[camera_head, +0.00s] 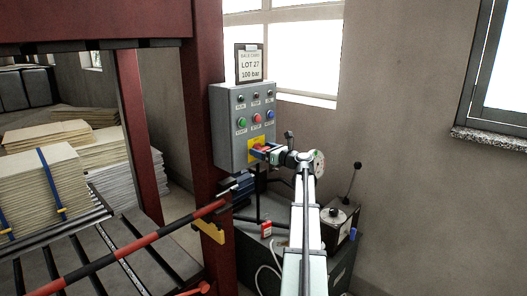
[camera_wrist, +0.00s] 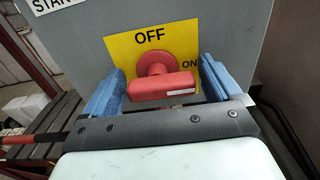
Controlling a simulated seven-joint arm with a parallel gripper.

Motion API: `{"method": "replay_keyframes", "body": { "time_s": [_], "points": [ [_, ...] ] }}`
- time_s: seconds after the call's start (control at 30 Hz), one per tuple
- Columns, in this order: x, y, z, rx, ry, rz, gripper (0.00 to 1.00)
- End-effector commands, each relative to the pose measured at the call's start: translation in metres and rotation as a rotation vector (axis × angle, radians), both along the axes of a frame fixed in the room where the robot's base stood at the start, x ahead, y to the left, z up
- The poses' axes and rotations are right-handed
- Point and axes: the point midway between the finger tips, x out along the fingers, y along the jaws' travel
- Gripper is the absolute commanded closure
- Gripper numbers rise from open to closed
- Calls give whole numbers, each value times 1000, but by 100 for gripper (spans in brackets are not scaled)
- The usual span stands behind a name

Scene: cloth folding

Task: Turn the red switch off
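The red switch (camera_wrist: 160,88) sits on a yellow plate (camera_wrist: 123,44) marked OFF at the top and ON at the right. Its handle lies roughly level, with a white mark at its right end, on the ON side. My gripper (camera_wrist: 162,80) is open, with one blue finger beyond each end of the handle. The gaps are narrow; I cannot tell whether either finger touches. In the head view my gripper (camera_head: 262,151) is up against the lower part of the grey control box (camera_head: 226,125), largely hiding the switch.
Green, red and blue buttons sit above the plate on the box, and a clipboard (camera_head: 249,64) stands on top. A red press frame (camera_head: 203,100) stands left of the box. A red-black bar (camera_head: 150,238) crosses the lower left. A dark box (camera_head: 338,222) stands right of my arm.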

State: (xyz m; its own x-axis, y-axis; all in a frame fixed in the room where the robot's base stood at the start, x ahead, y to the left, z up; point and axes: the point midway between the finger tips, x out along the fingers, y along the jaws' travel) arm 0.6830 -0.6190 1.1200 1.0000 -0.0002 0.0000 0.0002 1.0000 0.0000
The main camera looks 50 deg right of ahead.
Motion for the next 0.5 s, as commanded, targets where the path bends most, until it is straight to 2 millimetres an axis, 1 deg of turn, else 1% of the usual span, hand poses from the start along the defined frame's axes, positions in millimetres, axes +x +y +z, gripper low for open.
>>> {"method": "replay_keyframes", "body": {
  "time_s": [0.03, 0.07, 0.43, 0.5],
  "points": [
    [0, 0, 0, 0, 0, 0, 14],
    [0, 0, 0, 0, 0, 0, 17],
    [0, 0, 0, 0, 0, 0, 52],
    [0, 0, 0, 0, 0, 0, 53]
  ]
}}
